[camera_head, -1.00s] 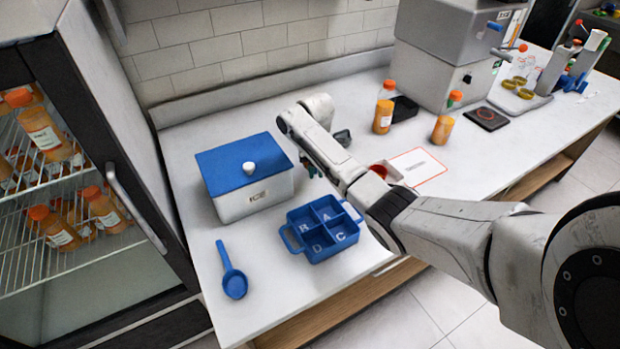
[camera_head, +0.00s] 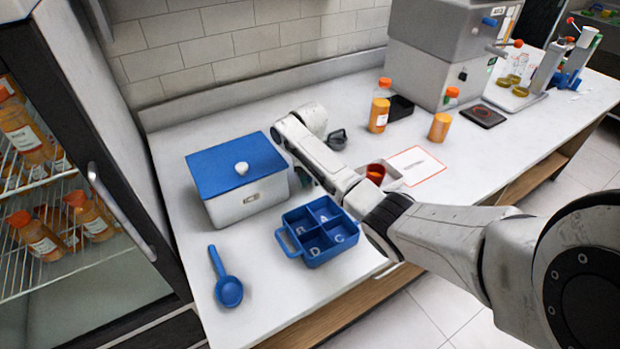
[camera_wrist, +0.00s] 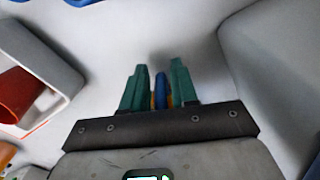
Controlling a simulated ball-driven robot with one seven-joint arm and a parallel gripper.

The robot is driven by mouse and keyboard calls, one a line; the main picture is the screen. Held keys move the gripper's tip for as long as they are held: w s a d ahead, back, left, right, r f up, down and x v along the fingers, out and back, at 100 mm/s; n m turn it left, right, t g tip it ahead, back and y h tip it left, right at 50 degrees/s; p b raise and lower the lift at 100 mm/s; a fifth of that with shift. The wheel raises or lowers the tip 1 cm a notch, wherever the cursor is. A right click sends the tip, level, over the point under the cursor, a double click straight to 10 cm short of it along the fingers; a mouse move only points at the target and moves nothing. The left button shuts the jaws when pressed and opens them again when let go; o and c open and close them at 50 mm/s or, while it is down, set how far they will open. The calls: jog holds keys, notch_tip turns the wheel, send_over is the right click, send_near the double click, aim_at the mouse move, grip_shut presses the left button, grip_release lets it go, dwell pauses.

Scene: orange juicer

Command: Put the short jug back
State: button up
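My gripper (camera_wrist: 160,75) points down over the bench; in the wrist view its two green fingers stand apart. A small blue and yellow piece shows between them; I cannot tell whether it belongs to the gripper. In the head view my arm mostly hides the gripper, just right of the white lidded box. A small dark grey vessel (camera_head: 337,139) stands behind my forearm. I cannot tell which is the short jug.
The white box (camera_head: 245,205) with a blue lid stands close beside my gripper. A blue compartment tray (camera_head: 290,243) and a blue spoon (camera_head: 228,285) lie in front. Juice bottles (camera_head: 379,112) and a grey machine (camera_head: 435,70) are at the back right. A fridge is at left.

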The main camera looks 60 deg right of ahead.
jog(key=shift+o, duration=1.1)
notch_tip(320, 180, up, 12)
jog(key=shift+a+r+p, duration=0.15)
jog(key=shift+p, duration=0.5)
